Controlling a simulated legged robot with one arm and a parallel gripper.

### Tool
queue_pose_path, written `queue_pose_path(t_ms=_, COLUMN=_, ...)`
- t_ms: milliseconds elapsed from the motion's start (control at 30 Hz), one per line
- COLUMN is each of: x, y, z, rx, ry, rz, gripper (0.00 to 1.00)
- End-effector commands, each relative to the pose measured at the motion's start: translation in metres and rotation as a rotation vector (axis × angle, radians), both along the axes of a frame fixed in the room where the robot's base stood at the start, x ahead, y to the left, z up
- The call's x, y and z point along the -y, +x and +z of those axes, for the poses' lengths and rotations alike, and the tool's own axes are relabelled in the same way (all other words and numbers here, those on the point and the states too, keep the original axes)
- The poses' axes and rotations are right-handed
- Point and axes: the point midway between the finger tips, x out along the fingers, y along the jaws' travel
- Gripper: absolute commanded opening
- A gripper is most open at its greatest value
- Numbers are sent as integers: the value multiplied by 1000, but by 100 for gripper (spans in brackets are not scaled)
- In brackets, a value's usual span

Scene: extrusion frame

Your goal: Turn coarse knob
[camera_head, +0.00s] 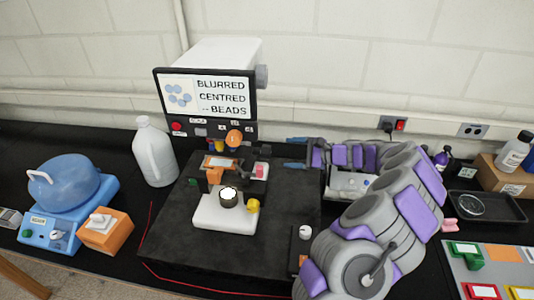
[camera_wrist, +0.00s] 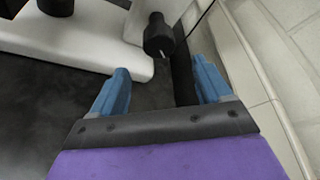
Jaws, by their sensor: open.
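A microscope-like device with a white base (camera_head: 225,215) stands on a dark platform, under a screen (camera_head: 207,96) reading "BLURRED CENTRED -- BEADS". My gripper (camera_head: 293,153) is to the right of the device, pointing left, with its blue fingers apart and nothing between them. In the wrist view my gripper (camera_wrist: 160,88) faces a black round knob (camera_wrist: 159,38) with a pale mark. The knob is just beyond the fingertips, roughly centred between them, and not touched. I cannot tell from any label whether it is the coarse knob. An orange knob (camera_head: 235,138) and a yellow knob (camera_head: 253,205) also show.
A white jug (camera_head: 154,152) and a blue machine (camera_head: 65,188) stand to the left. A small box with a white knob (camera_head: 305,232) sits at the platform's right edge, beside my arm. A black tray (camera_head: 488,207) lies at right. The platform's front is clear.

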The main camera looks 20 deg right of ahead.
Motion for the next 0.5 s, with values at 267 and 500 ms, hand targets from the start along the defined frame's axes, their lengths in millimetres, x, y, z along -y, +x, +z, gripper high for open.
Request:
queue_pose_path(t_ms=267, x=-27, y=41, z=-21, rx=-2, ry=6, rz=2, gripper=78)
queue_pose_path(t_ms=500, x=-44, y=67, z=-30, rx=1, ry=10, rz=-2, gripper=78)
